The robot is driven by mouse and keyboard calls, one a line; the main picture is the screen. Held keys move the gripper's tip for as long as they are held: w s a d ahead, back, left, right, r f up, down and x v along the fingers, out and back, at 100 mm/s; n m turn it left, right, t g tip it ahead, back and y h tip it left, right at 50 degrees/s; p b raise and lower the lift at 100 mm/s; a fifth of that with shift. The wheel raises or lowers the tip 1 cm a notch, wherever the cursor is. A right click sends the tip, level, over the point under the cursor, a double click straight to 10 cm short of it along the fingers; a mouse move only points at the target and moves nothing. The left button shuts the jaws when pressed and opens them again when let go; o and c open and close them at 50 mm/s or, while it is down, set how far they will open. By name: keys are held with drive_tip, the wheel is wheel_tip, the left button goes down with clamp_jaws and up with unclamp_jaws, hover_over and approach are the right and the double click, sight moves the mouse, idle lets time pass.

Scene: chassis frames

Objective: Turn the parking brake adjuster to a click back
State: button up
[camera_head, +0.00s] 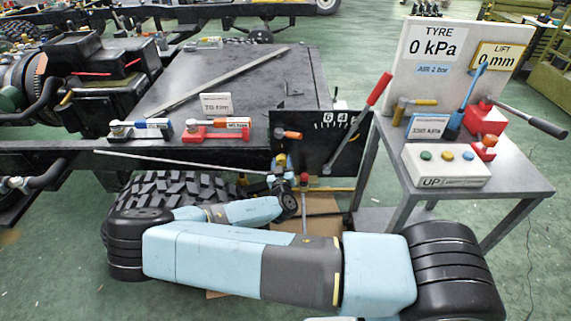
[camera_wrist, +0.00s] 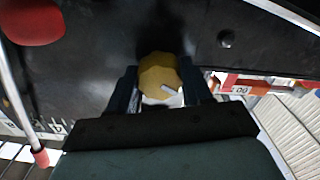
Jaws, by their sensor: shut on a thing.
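The adjuster appears as a yellow, faceted knob (camera_wrist: 158,72) with a pale mark on its face. In the wrist view it sits between the two dark fingers of my gripper (camera_wrist: 160,88), which is shut on it. In the head view my gripper (camera_head: 281,165) is at the lower left of a black panel (camera_head: 310,150) with a white scale, and the knob cannot be made out there. A lever with a red grip (camera_head: 379,88) slants up to the right from this panel. My arm hides part of the area below.
A grey bench (camera_head: 518,180) at right holds a tyre gauge board (camera_head: 428,55), a control box (camera_head: 445,165) and several coloured tools. A large tyre (camera_head: 165,190) lies below the chassis. A long thin rod (camera_head: 180,160) runs just left of my gripper.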

drive_tip(key=o, duration=1)
drive_tip(key=shift+o, duration=0.2)
drive_tip(key=shift+s, duration=0.1)
drive_tip(key=s, duration=1.3)
drive_tip(key=shift+s+a, duration=0.25)
drive_tip(key=shift+s, duration=0.05)
